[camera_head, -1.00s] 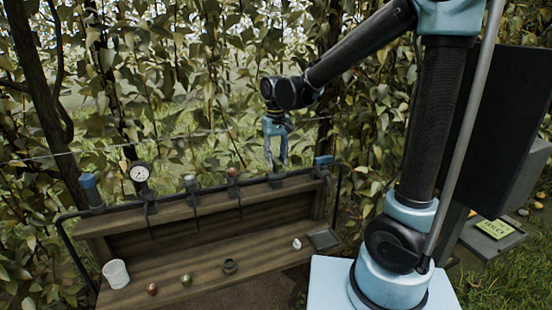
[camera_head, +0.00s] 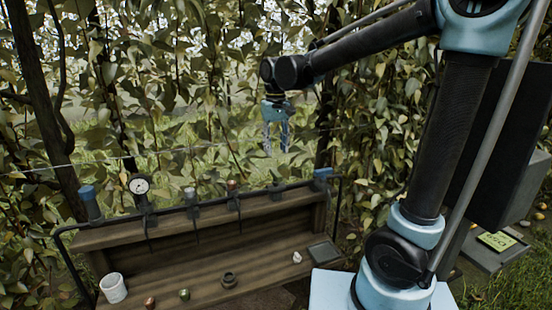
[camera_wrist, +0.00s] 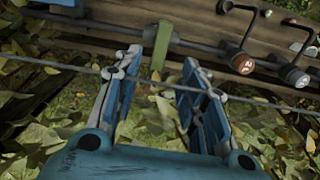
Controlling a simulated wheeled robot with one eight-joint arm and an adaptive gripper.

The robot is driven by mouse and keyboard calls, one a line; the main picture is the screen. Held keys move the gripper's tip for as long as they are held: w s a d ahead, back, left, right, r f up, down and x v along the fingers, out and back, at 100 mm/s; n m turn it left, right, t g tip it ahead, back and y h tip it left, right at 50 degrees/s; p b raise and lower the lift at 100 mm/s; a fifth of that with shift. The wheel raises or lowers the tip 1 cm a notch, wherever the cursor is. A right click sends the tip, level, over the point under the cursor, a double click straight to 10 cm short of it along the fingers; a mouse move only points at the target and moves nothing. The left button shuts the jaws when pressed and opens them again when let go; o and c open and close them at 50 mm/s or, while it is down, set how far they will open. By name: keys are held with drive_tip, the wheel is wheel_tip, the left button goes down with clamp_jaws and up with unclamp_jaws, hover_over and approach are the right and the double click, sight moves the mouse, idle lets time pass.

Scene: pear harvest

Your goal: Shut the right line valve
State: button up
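A dark pipe (camera_wrist: 200,47) runs along the top of a wooden bench. A green lever (camera_wrist: 160,45) stands crosswise on it in the wrist view, seen between my fingers. It seems to belong to the right-hand fitting (camera_head: 277,188) in the head view, likely the right line valve; its handle is too small to read there. My gripper (camera_head: 276,150) is open and empty, hanging above and apart from that fitting. In the wrist view my gripper (camera_wrist: 158,65) shows both fingers spread wide.
A thin wire (camera_wrist: 60,68) crosses the wrist view near my fingers. Two capped fittings (camera_wrist: 243,64) sit farther along the pipe. Leafy branches stand behind.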

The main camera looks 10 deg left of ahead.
drive_tip(key=shift+r, duration=1.25)
drive_tip(key=s+d+f+m+t, duration=0.1)
drive_tip(key=s+d+f, duration=0.2)
drive_tip(key=d, duration=0.7)
drive_tip(key=s+d+f+m, duration=0.2)
drive_tip(key=s+d+f, duration=0.1)
drive_tip(key=d, duration=0.6)
drive_tip(key=s+d+f+m+t, duration=0.1)
drive_tip(key=s+d+f, duration=0.15)
drive_tip(key=d, duration=0.75)
drive_tip(key=s+d+f+m, duration=0.2)
drive_tip(key=s+d+f, duration=0.4)
drive_tip(key=f, duration=0.3)
drive_tip(key=shift+s+d, duration=0.25)
drive_tip(key=shift+s, duration=0.1)
drive_tip(key=shift+f, duration=0.1)
drive_tip(key=shift+c, duration=0.6)
